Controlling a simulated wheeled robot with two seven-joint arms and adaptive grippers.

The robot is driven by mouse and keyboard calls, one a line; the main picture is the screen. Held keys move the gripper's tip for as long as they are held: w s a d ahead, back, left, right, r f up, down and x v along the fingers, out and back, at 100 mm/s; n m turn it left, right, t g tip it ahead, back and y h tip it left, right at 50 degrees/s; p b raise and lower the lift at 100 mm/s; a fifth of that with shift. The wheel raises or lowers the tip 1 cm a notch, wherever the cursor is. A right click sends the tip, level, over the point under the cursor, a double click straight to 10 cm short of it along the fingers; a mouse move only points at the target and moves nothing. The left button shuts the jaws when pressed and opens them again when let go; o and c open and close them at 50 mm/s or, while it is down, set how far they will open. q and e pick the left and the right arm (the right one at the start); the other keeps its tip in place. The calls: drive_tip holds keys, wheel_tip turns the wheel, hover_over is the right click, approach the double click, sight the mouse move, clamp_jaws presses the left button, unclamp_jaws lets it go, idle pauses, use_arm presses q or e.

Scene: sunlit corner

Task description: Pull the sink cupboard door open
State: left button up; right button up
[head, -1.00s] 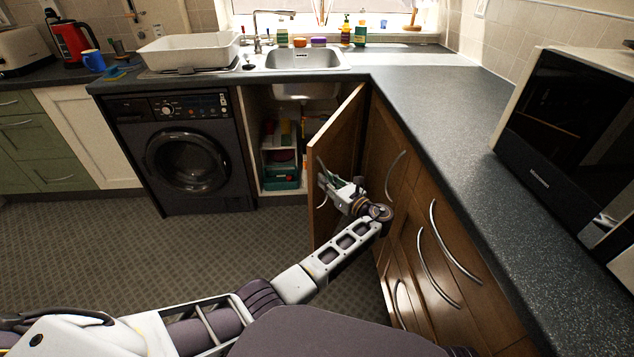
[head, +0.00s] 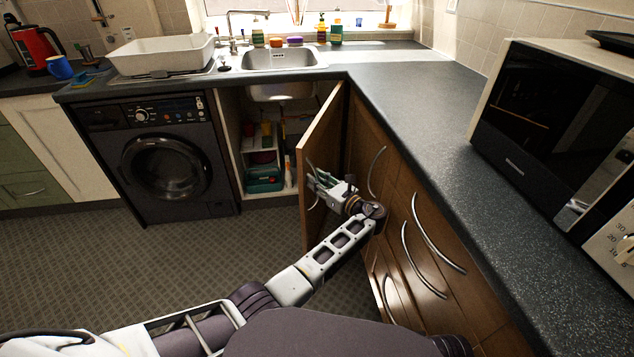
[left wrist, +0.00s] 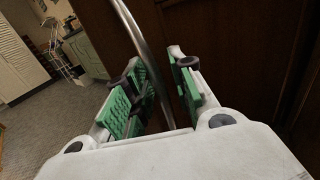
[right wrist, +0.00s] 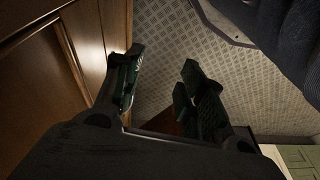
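The brown wooden sink cupboard door (head: 318,140) stands wide open in the head view, swung out toward the drawers on the right. Its curved metal handle (left wrist: 146,45) runs between the fingers of my left gripper (left wrist: 163,85) in the left wrist view. Those green-padded fingers are parted, with a gap showing beside the bar. In the head view my left gripper (head: 314,183) is at the door's outer face; exact contact is too small to tell. My right gripper (right wrist: 160,85) is open and empty over the floor, beside wooden fronts, in the right wrist view.
The open cupboard shows a green caddy (head: 264,178) inside. The washing machine (head: 160,160) stands left of it. Brown drawers (head: 425,255) line the right, under the dark worktop (head: 430,120). Patterned floor (head: 200,265) is clear before the washing machine.

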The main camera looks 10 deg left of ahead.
sight(308, 144)
use_arm(q)
drive_tip(key=shift+o, duration=0.3)
drive_tip(key=shift+s+f, duration=0.1)
drive_tip(key=shift+f, duration=0.05)
drive_tip(key=shift+r, duration=5.05)
